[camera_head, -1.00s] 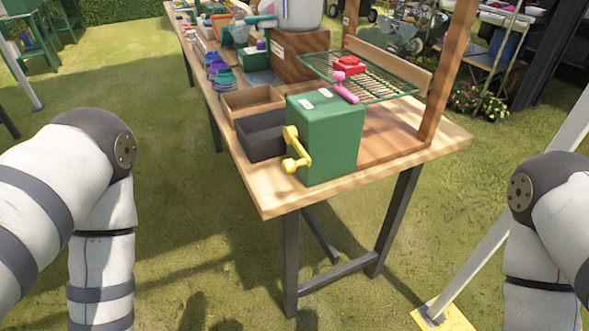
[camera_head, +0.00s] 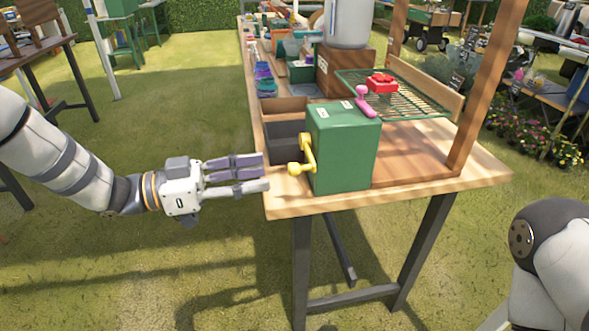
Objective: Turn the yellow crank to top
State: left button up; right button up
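The yellow crank (camera_head: 307,154) is on the left-facing side of a green box (camera_head: 343,148) on the wooden table. Its knob (camera_head: 294,169) points left, at the lower end of the crank arm. My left gripper (camera_head: 266,173) reaches in from the left, with its fingers pointing right toward the knob. The fingers are apart from each other with a narrow gap, and nothing shows between them. The fingertips are a little left of the knob, seemingly not touching it. My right arm shows at the lower right; its gripper is out of view.
A dark open tray (camera_head: 284,139) and a wooden tray (camera_head: 285,105) sit behind the box. A green wire rack (camera_head: 410,98) holds a red object (camera_head: 382,83). A pink-handled tool (camera_head: 364,103) is by the box top. A wooden post (camera_head: 487,95) rises at right.

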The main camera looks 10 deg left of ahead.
aim_at(294, 175)
pick_arm(q)
jog(key=x, duration=0.7)
jog(key=shift+w+d, duration=0.1)
jog(key=shift+d, duration=0.25)
grip_shut()
